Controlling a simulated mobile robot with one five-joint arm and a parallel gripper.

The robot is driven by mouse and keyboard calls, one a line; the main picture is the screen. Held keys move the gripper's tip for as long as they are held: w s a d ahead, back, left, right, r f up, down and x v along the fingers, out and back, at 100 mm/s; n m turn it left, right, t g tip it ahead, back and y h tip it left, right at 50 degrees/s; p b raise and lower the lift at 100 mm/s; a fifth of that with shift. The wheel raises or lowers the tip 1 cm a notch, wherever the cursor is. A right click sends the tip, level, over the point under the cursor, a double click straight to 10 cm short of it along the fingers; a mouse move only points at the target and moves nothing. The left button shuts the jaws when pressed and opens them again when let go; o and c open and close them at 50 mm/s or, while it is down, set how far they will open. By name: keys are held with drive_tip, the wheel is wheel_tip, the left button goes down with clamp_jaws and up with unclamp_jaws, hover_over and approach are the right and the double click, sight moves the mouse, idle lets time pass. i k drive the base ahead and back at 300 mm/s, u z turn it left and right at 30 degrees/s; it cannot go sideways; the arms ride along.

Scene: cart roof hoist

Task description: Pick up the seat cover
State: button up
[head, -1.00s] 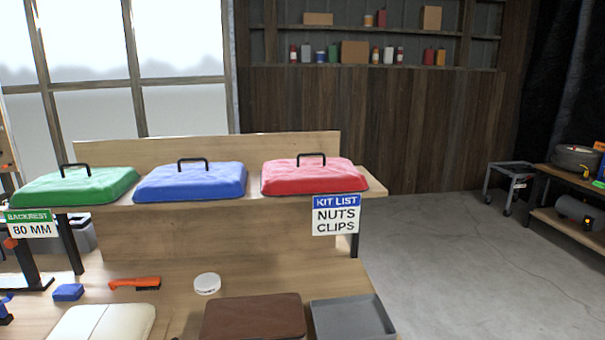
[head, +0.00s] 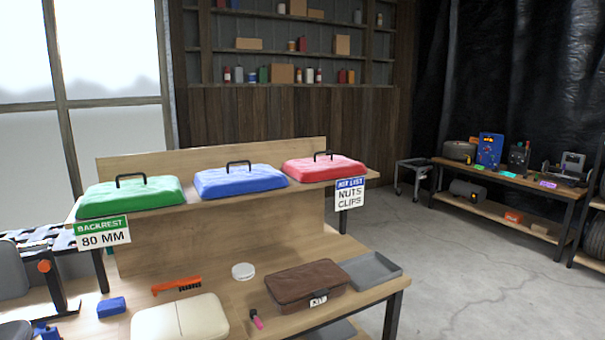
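Three padded covers with black handles sit in a row on the bench's raised shelf: a green one (head: 130,197), a blue one (head: 240,181) and a red one (head: 325,169). A cream pad (head: 180,322) lies on the lower bench top, cut off by the bottom edge. No label in view names the seat cover, so I cannot tell which of these it is. A "BACKREST 80 MM" sign (head: 102,233) hangs below the green cover. My gripper is not in view.
The lower bench top (head: 235,298) carries an orange brush (head: 178,285), a white round tin (head: 243,271), a blue block (head: 111,307), a brown case (head: 306,284) and a grey tray (head: 371,270). A workbench (head: 510,173) stands far right. The floor (head: 480,270) between is clear.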

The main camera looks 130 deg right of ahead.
sight(315, 169)
drive_tip(key=z, duration=0.05)
drive_tip(key=i, duration=1)
drive_tip(key=z, duration=5)
drive_tip(key=i, duration=2)
drive_tip(key=u, duration=0.05)
